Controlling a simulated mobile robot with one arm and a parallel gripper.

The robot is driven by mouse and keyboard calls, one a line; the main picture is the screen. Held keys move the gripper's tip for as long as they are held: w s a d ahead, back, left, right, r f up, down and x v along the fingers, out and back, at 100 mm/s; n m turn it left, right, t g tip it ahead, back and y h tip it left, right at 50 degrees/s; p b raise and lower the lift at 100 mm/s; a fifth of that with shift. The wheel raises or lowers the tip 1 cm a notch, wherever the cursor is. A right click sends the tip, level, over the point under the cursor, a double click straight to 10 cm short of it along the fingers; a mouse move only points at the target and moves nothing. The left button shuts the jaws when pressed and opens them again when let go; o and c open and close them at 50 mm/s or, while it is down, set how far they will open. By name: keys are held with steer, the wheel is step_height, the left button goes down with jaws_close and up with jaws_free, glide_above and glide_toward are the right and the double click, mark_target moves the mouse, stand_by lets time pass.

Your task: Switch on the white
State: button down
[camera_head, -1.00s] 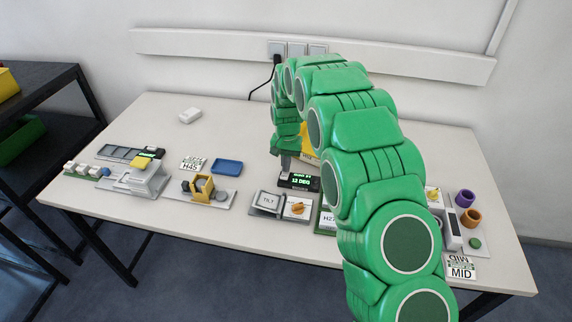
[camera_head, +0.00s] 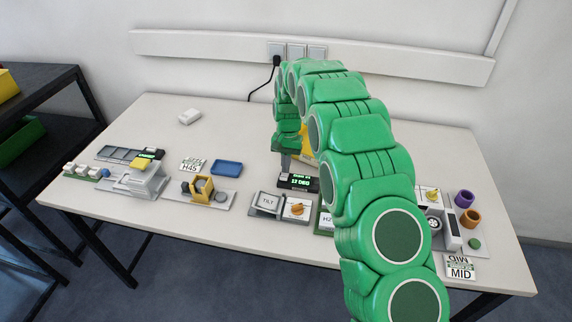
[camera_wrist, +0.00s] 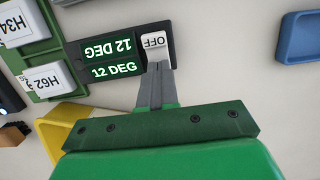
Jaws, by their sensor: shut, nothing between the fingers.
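In the wrist view a white switch (camera_wrist: 154,42) marked OFF sits at the end of a black display unit (camera_wrist: 110,58) with green "12 DEG" readouts. My gripper (camera_wrist: 158,72) is shut and empty, its fingertips right at the near edge of the white switch. I cannot tell whether they touch it. In the head view my gripper (camera_head: 286,161) points down just behind the left end of the display unit (camera_head: 298,182).
A TILT box with an orange knob (camera_head: 297,209) stands in front of the display. A blue tray (camera_head: 227,167) lies to the left. A yellow part (camera_wrist: 58,125) and a green rack (camera_wrist: 40,60) are close by in the wrist view. A white block (camera_head: 190,116) lies at the back left.

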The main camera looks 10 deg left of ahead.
mark_target(286, 177)
steer(key=shift+s+d+f+g, duration=0.2)
steer(key=shift+s+f, duration=0.3)
steer(key=shift+s, duration=0.2)
steer(key=shift+s+d+f+g, duration=0.1)
steer(key=shift+s+d+f, duration=0.05)
steer(key=shift+s+f, duration=0.4)
steer(key=shift+s+r, duration=0.1)
steer(key=shift+r, duration=0.1)
steer(key=w+v, duration=0.1)
steer(key=v, duration=1.4)
steer(key=s+d+r+t, duration=0.1)
steer(key=s+d+r, duration=0.7)
steer(key=d+r, duration=0.15)
steer(key=s+d+r, duration=0.4)
steer(key=s+d, duration=0.6)
steer(key=s, duration=0.1)
steer(key=s+d+f, duration=0.1)
steer(key=s+d, duration=0.2)
steer(key=s, duration=0.7)
steer(key=s+d+f, duration=0.1)
steer(key=s+d, duration=0.2)
steer(key=s, duration=0.7)
steer(key=s+d+f, duration=0.1)
steer(key=s+d, duration=0.3)
steer(key=s, duration=0.6)
steer(key=shift+f, duration=0.1)
